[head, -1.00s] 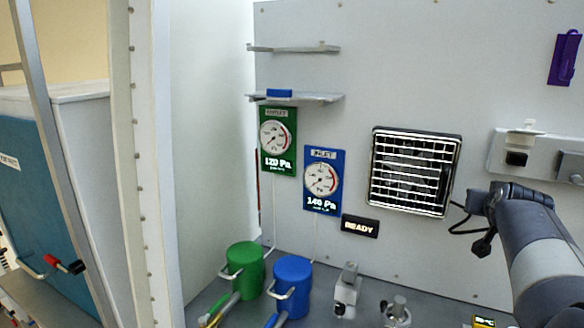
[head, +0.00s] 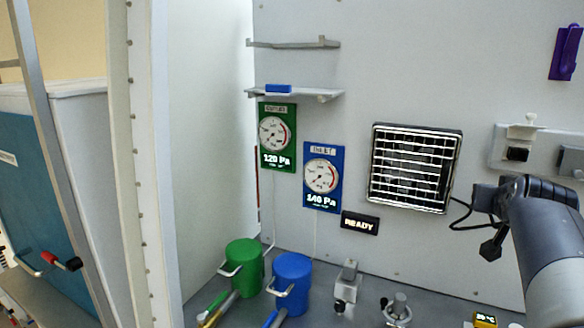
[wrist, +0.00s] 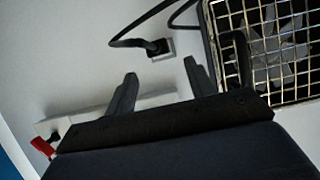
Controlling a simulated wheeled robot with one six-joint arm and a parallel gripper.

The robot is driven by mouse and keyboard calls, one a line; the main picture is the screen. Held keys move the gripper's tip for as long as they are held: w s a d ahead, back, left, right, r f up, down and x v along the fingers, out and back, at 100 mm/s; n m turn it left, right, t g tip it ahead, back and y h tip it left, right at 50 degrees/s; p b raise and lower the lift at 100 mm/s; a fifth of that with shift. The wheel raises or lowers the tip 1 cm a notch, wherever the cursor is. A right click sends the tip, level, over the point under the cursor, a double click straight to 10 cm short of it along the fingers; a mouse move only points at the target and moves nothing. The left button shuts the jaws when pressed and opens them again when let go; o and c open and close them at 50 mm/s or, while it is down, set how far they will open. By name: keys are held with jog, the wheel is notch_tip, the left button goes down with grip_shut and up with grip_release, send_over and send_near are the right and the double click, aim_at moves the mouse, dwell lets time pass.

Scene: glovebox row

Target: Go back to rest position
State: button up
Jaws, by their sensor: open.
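My gripper shows in the wrist view (wrist: 160,85), with its two dark fingers apart and nothing between them. It faces the pale back wall, near a black cable plugged into a wall socket (wrist: 160,48) and left of the fan grille (wrist: 260,45). In the head view my arm comes in at the right edge, and the gripper's fingertips cannot be made out there. The arm is to the right of the fan grille (head: 412,168).
A green canister (head: 244,268) and a blue canister (head: 291,285) stand at the lower left, near a small metal valve (head: 346,287). Gauges, a READY display (head: 360,223) and a shelf (head: 295,94) are on the wall. A purple holder (head: 565,53) hangs upper right.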

jog(key=p+x, duration=0.1)
jog(key=x, duration=0.5)
jog(key=shift+w, duration=0.2)
jog(key=s+a, duration=0.3)
jog(key=s, duration=0.3)
jog(key=shift+s+b, duration=0.4)
jog(key=shift+a, duration=0.15)
